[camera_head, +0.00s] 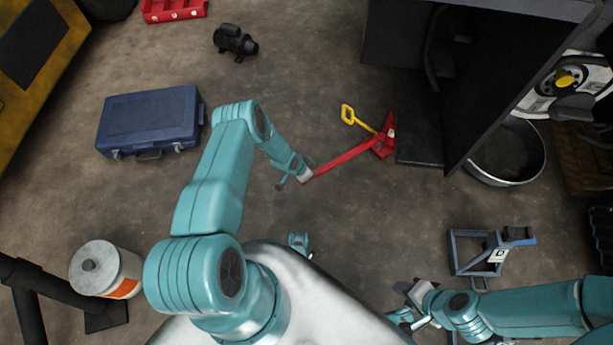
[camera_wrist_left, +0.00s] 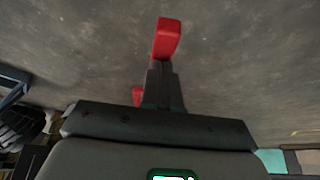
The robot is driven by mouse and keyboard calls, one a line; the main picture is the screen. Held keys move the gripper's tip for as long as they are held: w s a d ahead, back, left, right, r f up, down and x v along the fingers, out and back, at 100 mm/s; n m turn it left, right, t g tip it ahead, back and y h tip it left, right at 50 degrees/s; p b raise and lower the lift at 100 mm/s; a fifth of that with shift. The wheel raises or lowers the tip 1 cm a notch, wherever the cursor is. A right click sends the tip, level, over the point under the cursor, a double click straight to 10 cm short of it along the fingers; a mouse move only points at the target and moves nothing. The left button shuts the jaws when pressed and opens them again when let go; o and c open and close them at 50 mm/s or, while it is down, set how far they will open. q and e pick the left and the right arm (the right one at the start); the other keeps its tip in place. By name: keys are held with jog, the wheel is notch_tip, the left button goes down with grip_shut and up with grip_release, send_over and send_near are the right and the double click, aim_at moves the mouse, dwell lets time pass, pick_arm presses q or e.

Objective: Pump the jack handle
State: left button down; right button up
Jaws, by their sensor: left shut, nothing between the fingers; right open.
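The red jack (camera_head: 386,138) stands on the floor beside a dark plate, and its long red handle (camera_head: 345,159) slopes down-left toward my left gripper. My left gripper (camera_head: 306,175) is at the handle's free end. In the left wrist view, the red handle tip (camera_wrist_left: 167,40) shows beyond the shut left fingers (camera_wrist_left: 160,82), with another bit of red beside them; whether they touch the handle is unclear. A yellow loop-ended piece (camera_head: 348,115) reaches from the jack. My right gripper (camera_head: 412,300) is open and empty at lower right, away from the jack.
A blue case (camera_head: 150,120) lies at left, with a white can (camera_head: 105,268) below it. A dark machine frame (camera_head: 418,120) and a metal bucket (camera_head: 508,155) stand to the right. A grey-blue stand (camera_head: 480,250) is near my right arm. Floor around the handle is clear.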

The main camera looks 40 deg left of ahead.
pick_arm(q)
jog(key=s+p+v, duration=0.1)
jog(key=p+v, duration=0.4)
jog(key=v, duration=0.6)
jog(key=shift+a+f+p, duration=0.35)
jog(key=shift+f+p, duration=0.05)
jog(key=shift+s, duration=0.1)
